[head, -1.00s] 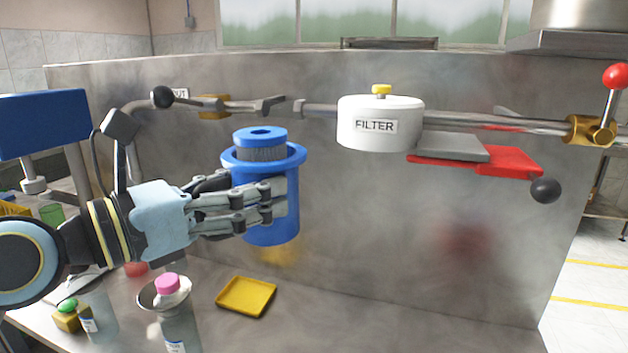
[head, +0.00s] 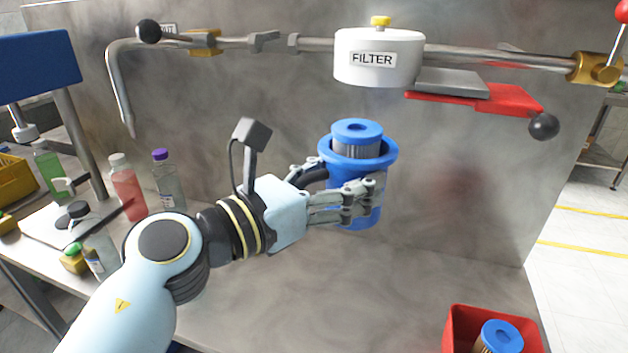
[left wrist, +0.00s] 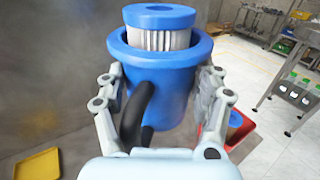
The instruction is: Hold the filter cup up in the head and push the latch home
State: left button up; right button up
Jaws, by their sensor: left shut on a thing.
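The blue filter cup (head: 345,175) is upright with a pleated filter cartridge (head: 357,140) standing in it. My left gripper (head: 362,195) is shut around the cup's body below its rim. The cup (left wrist: 160,78) also shows between the fingers in the left wrist view. The white filter head (head: 380,62), labelled FILTER, is on the pipe above the cup, with a clear gap between them. The red latch (head: 470,98) with a black ball knob (head: 543,126) sticks out to the right beside a grey plate (head: 452,82). My right gripper is not in view.
A red bin (head: 455,325) with a blue-capped cartridge (head: 502,337) stands at the lower right. Several bottles and a stand are on the left of the bench. A yellow tray (left wrist: 38,163) shows in the left wrist view. The bench under the cup is clear.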

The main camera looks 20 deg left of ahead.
pick_arm(q)
jog(key=shift+w+r, duration=0.2)
jog(key=shift+w, duration=1.2)
jog(key=shift+w+r, duration=0.15)
jog(key=shift+w, duration=1.2)
jog(key=w+r+p, duration=0.2)
jog(key=w+r, duration=0.3)
jog(key=w, duration=0.2)
jog(key=shift+w, duration=0.25)
